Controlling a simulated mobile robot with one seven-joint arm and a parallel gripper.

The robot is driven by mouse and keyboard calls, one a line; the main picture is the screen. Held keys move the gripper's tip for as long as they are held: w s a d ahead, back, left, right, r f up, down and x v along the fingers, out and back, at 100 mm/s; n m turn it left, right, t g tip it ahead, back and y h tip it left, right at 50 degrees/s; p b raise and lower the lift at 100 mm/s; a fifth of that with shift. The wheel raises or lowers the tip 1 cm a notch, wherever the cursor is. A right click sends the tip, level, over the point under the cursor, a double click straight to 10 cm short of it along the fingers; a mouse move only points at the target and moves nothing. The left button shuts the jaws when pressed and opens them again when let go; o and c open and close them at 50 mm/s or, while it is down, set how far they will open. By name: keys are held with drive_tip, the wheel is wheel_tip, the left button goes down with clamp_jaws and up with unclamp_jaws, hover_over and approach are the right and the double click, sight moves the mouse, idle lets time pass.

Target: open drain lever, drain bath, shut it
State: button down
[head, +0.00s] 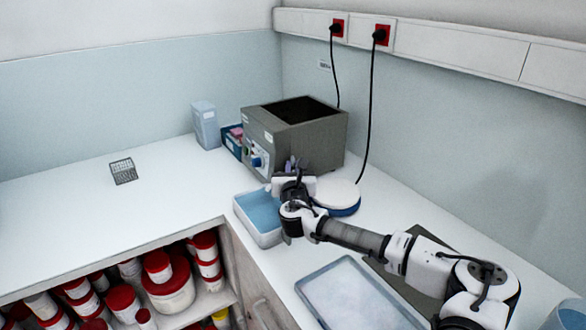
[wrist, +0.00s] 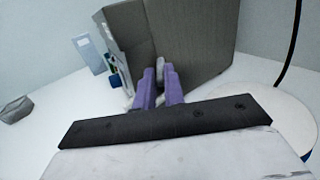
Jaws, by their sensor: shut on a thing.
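The bath is a grey box (head: 325,135) with a dark open top, standing on the white counter near the corner. Its front panel has a blue knob (head: 257,162). In the wrist view its grey wall (wrist: 205,45) fills the upper middle. My gripper (head: 290,166) is at the near lower side of the bath. Its purple fingers (wrist: 160,82) are shut on a small grey piece, the drain lever (wrist: 160,66), mostly hidden between them. A shallow white tray with a light blue inside (head: 240,211) stands below my gripper, in front of the bath.
A round white lid with a blue rim (head: 342,192) lies right of my gripper. A blue-grey container (head: 205,125) and small boxes stand left of the bath. A small rack (head: 123,171) is farther left. A pale tray (head: 350,297) lies in front. The left counter is mostly clear.

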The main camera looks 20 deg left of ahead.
drive_tip(key=shift+a+h, duration=0.15)
drive_tip(key=shift+h, duration=0.15)
drive_tip(key=a+m+h, duration=0.1)
drive_tip(key=m+h, duration=0.1)
drive_tip(key=h, duration=0.1)
drive_tip(key=a+m+h, duration=0.2)
drive_tip(key=m+h, duration=0.1)
drive_tip(key=h, duration=0.1)
drive_tip(key=a+m+h+b, duration=0.1)
drive_tip(key=m+h, duration=0.1)
drive_tip(key=h, duration=0.2)
drive_tip(key=shift+s+a+m, duration=0.1)
drive_tip(key=shift+a+m, duration=0.15)
drive_tip(key=shift+m, duration=0.15)
drive_tip(key=shift+w+a+m+g+h, duration=0.25)
drive_tip(key=shift+m+h, duration=0.35)
drive_tip(key=shift+h, duration=0.35)
drive_tip(key=shift+w+a+m+g+h, duration=0.1)
drive_tip(key=shift+a+m+g+h, duration=0.25)
drive_tip(key=shift+m+h, duration=0.45)
drive_tip(key=shift+h, duration=0.25)
drive_tip(key=shift+r, duration=0.1)
drive_tip(key=c, duration=1.5)
unclamp_jaws()
